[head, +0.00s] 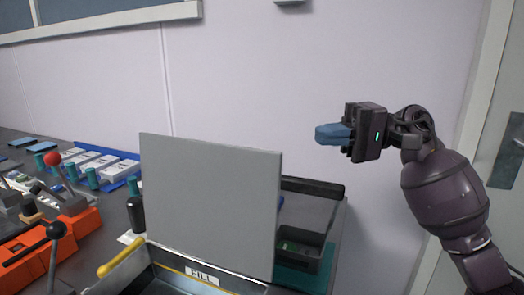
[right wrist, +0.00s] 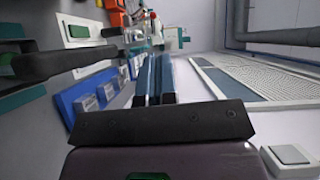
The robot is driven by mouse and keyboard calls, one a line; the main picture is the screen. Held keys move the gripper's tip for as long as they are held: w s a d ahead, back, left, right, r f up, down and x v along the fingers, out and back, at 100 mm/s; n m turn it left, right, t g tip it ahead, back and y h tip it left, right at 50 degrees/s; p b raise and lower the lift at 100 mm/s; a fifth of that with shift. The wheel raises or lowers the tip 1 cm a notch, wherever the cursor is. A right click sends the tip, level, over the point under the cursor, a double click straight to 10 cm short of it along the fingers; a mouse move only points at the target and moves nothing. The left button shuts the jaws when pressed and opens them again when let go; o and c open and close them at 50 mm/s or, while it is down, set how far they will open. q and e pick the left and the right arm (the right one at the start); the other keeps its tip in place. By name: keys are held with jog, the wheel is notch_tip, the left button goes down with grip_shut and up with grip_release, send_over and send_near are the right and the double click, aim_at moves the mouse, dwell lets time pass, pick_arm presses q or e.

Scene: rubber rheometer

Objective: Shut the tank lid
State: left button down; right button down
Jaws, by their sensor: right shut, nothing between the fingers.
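The tank lid (head: 212,200) is a flat grey panel standing upright in the middle of the head view. Below it is the tank (head: 170,272), open, with a yellow line and a "FILL" label on its rim. My right gripper (head: 320,134) is shut and empty, in the air to the right of the lid and above its top edge, its blue fingers pointing left. In the right wrist view its blue fingers (right wrist: 155,78) lie together. The lid does not clearly show in that view. My left gripper is not in view.
Right behind the lid stands a dark device (head: 303,255) with a black bar (head: 313,187) above it. A blue tray (head: 105,165) holds pale boxes. The air between gripper and lid is clear.

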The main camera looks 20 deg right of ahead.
jog(key=s+x, duration=0.2)
jog(key=x, duration=1)
jog(key=shift+s+a+p, duration=0.3)
jog(key=shift+s+a, duration=0.05)
jog(key=shift+a, duration=0.15)
jog(key=shift+a, duration=0.1)
